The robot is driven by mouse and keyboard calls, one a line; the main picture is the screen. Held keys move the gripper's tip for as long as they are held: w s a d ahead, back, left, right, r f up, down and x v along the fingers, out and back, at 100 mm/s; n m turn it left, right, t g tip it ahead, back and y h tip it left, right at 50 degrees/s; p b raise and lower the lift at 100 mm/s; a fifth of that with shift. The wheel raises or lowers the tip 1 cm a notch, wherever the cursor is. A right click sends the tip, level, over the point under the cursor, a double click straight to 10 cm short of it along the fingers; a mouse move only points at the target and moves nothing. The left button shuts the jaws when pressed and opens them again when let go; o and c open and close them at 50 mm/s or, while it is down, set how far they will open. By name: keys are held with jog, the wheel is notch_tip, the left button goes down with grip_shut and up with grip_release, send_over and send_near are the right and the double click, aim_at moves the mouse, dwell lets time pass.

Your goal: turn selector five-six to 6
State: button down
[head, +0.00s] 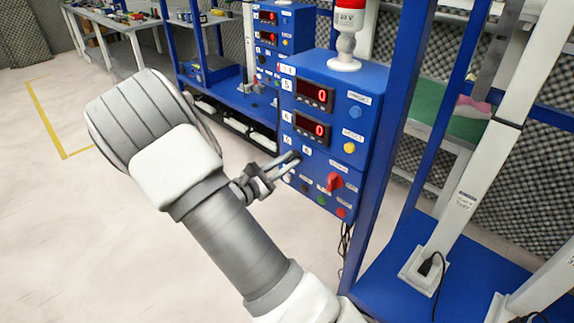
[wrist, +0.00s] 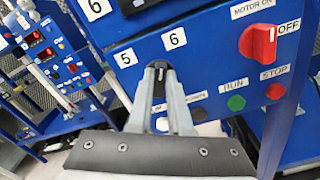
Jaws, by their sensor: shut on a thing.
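The five-six selector is a small black knob (wrist: 159,82) on the blue control box (head: 340,90). In the wrist view it sits below and between the white labels 5 (wrist: 125,58) and 6 (wrist: 173,39). My gripper (head: 296,157) reaches the box front from the left, and its fingers cover most of the knob in the head view. In the wrist view the two fingertips (wrist: 159,70) are shut on the knob, one on each side. The knob's pointer direction is hard to tell.
A red motor switch (wrist: 258,42), a green RUN button (wrist: 236,103) and a red STOP button (wrist: 275,91) lie right of the selector. Two red displays above read 0 (head: 314,130). A blue post (head: 385,130) stands right of the box. Open floor lies left.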

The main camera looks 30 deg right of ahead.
jog(key=shift+m, duration=0.4)
jog(key=c, duration=0.8)
grip_release()
jog(key=shift+c, duration=0.2)
jog(key=p+v, duration=0.2)
jog(key=v, duration=1.5)
jog(key=shift+a, duration=0.2)
jog(key=shift+s+d+r, duration=0.1)
